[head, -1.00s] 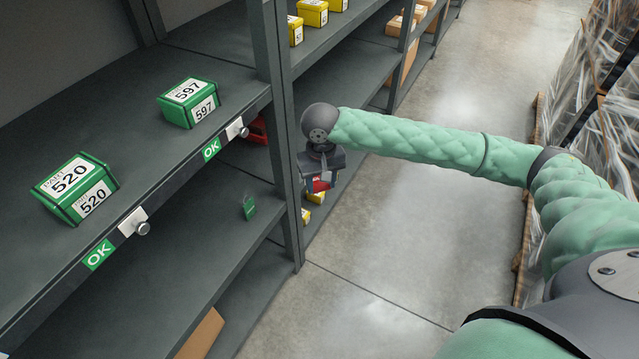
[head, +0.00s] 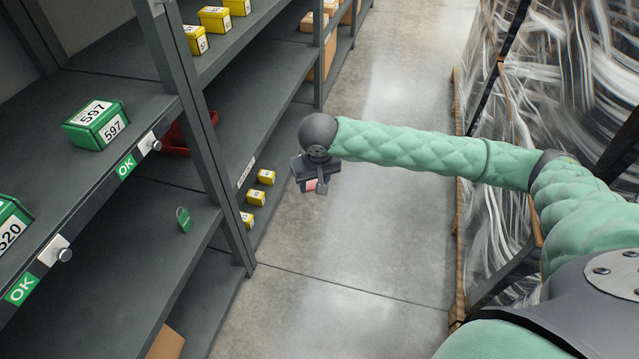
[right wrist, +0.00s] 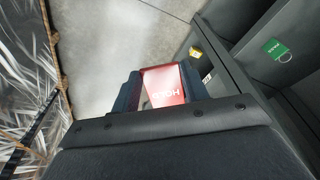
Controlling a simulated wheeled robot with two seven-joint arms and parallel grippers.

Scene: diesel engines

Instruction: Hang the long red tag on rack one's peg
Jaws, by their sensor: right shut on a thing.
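My right gripper (head: 316,186) is shut on a red tag (right wrist: 165,84) that reads HOLD. It holds the tag over the open aisle, to the right of the shelf post and clear of the rack. In the head view only a small red patch of the tag shows. Two pegs with round grey heads stick out from white plates on the shelf's front edge, a farther peg (head: 156,145) and a nearer peg (head: 64,254). I cannot tell which is rack one's. Both are bare and left of the gripper. My left gripper is out of view.
Green boxes (head: 97,125) stand on the upper shelf, above green OK labels. A green tag (head: 184,220) is on the shelf below. A red bin (head: 195,130) sits behind the post (head: 205,150). Wrapped pallets (head: 560,110) line the right side. The aisle floor (head: 370,240) is clear.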

